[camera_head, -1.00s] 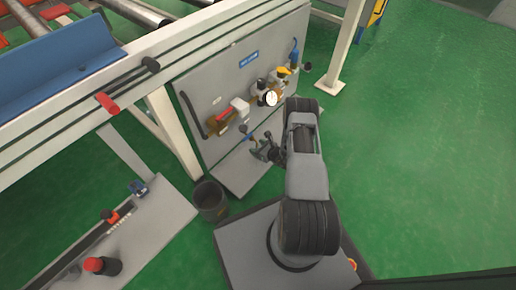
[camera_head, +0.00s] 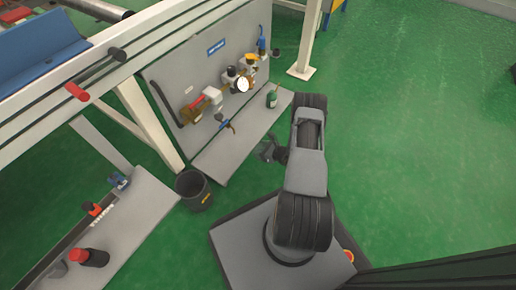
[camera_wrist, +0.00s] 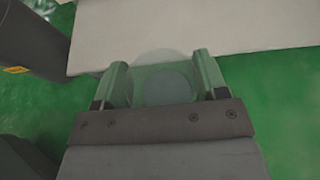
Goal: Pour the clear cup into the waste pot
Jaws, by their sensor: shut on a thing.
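The clear cup (camera_wrist: 165,70) is see-through and sits between the two fingers of my gripper (camera_wrist: 165,84) in the wrist view. The fingers are shut on its sides. I cannot tell whether it holds any liquid. In the head view my gripper (camera_head: 266,152) is over the green floor, to the right of the waste pot, and the cup is hard to make out there. The waste pot (camera_head: 203,199) is a dark bucket with a yellow label on the floor. Its side also shows at the left edge of the wrist view (camera_wrist: 30,45), apart from the cup.
A grey panel (camera_head: 200,75) with valves and a gauge stands behind a pale shelf (camera_head: 225,155). A dark green bottle (camera_head: 272,99) stands on that shelf. A low bench (camera_head: 135,215) with a red-capped bottle (camera_head: 90,257) is at the left. The green floor at right is clear.

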